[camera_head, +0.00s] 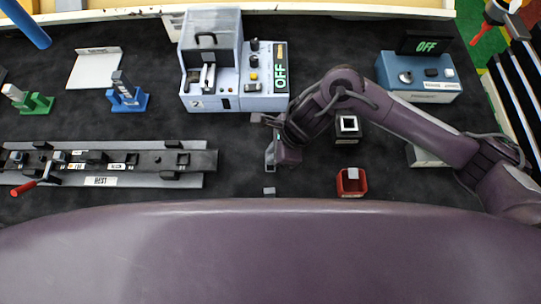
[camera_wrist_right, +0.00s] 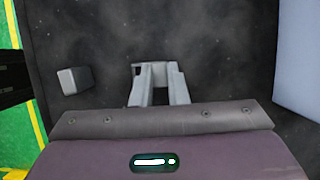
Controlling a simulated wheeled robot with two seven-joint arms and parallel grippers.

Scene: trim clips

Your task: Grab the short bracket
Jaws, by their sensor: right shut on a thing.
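My right gripper (camera_head: 270,157) is low over the dark mat, near the middle of the table in the head view. In the right wrist view its two grey fingers (camera_wrist_right: 161,84) are close together, shut on a small grey piece, the short bracket (camera_wrist_right: 137,69). The fingers hide most of it, and only a thin edge shows at their tips. I cannot tell whether it touches the mat. A separate small grey block (camera_head: 269,191) lies nearer my body; it also shows left of the fingers in the wrist view (camera_wrist_right: 74,81). My left gripper is not in view.
A red bin (camera_head: 342,188) holding a light piece and a black holder (camera_head: 346,139) stand right of the gripper. A rail fixture (camera_head: 220,160) lies left. A blue-grey machine (camera_head: 265,102) reading OFF stands behind; a blue box (camera_head: 430,97) stands back right.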

